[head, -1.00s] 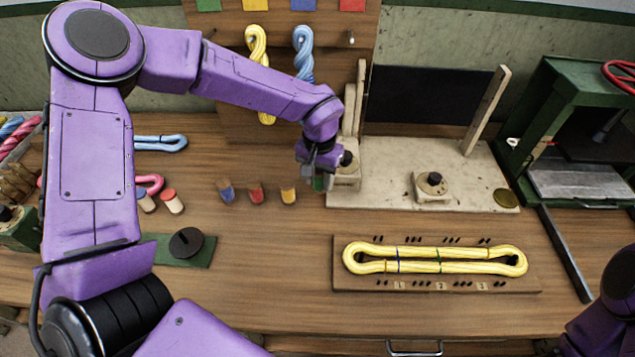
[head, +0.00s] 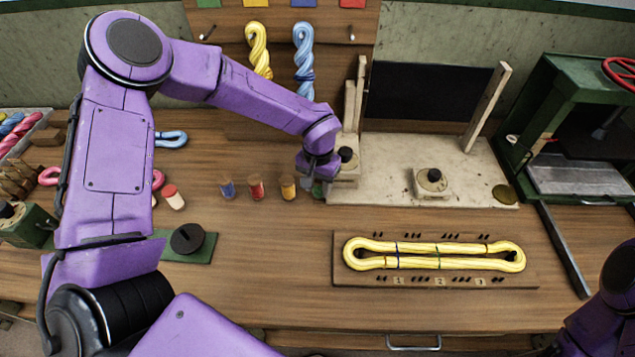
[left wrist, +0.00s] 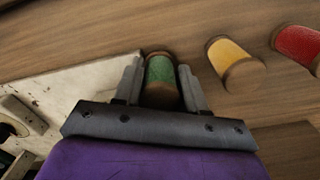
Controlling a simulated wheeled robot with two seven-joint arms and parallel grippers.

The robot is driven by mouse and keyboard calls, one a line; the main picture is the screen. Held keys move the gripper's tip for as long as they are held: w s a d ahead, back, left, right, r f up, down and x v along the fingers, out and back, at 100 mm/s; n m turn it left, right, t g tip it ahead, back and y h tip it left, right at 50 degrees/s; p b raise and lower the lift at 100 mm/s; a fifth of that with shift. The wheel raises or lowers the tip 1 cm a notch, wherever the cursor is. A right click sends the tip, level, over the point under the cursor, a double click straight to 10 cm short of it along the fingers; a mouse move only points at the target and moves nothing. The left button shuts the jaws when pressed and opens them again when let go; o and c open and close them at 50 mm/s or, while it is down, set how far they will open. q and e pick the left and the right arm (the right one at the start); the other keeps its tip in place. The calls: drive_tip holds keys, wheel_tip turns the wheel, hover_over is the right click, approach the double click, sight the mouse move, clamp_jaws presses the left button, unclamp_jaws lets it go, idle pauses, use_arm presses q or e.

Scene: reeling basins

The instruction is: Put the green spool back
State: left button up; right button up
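The green spool (left wrist: 161,80) is between the two fingers of my left gripper (left wrist: 162,85) in the left wrist view, with a finger close against each side. The gripper appears shut on it. In the head view my left gripper (head: 318,180) points down just right of the yellow spool (head: 288,188), beside the pale board's left edge, and mostly hides the green spool. Whether the spool's lower end touches the table is hard to tell. My right gripper is out of view; only part of that arm shows at the lower right.
The red spool (head: 256,187) and blue spool (head: 227,188) stand left of the yellow one in a row. The pale board (head: 385,180) with knobbed blocks is to the right. A yellow skein (head: 440,249) lies on a brown board in front. Table between is clear.

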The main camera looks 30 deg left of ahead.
use_arm(q)
drive_tip(key=o, duration=0.3)
drive_tip(key=shift+o, duration=0.2)
wheel_tip(320, 180, up, 13)
drive_tip(key=shift+r+b, duration=0.15)
drive_tip(key=shift+b, duration=0.2)
